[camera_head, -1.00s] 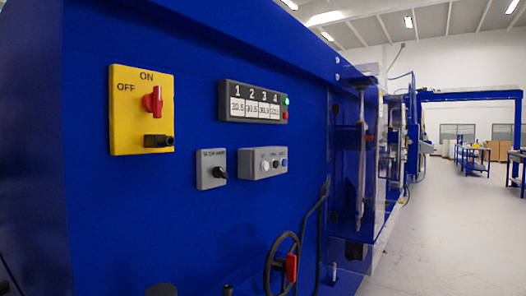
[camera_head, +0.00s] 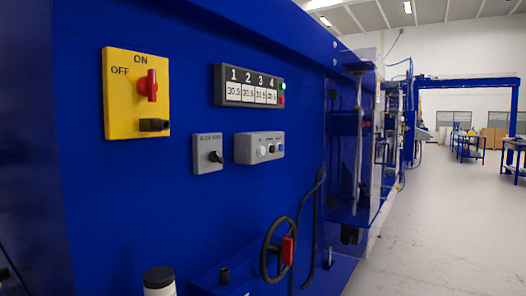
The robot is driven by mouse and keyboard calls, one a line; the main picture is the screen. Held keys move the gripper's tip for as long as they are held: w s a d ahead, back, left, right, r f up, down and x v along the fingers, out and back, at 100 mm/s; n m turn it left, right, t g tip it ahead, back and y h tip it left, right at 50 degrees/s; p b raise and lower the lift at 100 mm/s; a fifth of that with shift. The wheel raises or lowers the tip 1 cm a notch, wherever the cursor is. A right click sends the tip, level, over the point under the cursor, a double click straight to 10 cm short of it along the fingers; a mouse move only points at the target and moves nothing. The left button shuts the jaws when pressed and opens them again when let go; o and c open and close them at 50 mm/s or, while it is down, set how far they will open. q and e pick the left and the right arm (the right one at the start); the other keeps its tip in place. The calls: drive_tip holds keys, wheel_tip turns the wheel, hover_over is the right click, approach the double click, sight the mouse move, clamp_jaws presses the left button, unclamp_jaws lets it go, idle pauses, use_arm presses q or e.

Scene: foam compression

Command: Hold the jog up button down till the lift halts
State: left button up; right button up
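A small grey button box (camera_head: 242,150) is on the blue machine panel, right of a grey selector box. It carries a white button (camera_head: 262,150), a blue button (camera_head: 271,148) and a further pale one at its right. The labels above them are too small to read, so I cannot tell which is jog up. Neither of my grippers is in view, and nothing touches the buttons. Above is a dark display (camera_head: 220,85) numbered 1 to 4, its windows reading about 30.5, with a green lamp (camera_head: 282,86) and a red one beside it.
A yellow ON/OFF plate (camera_head: 117,98) with a red knob is at the left. The grey selector box (camera_head: 204,160) has a black knob. The floor (camera_head: 430,230) at the right is open.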

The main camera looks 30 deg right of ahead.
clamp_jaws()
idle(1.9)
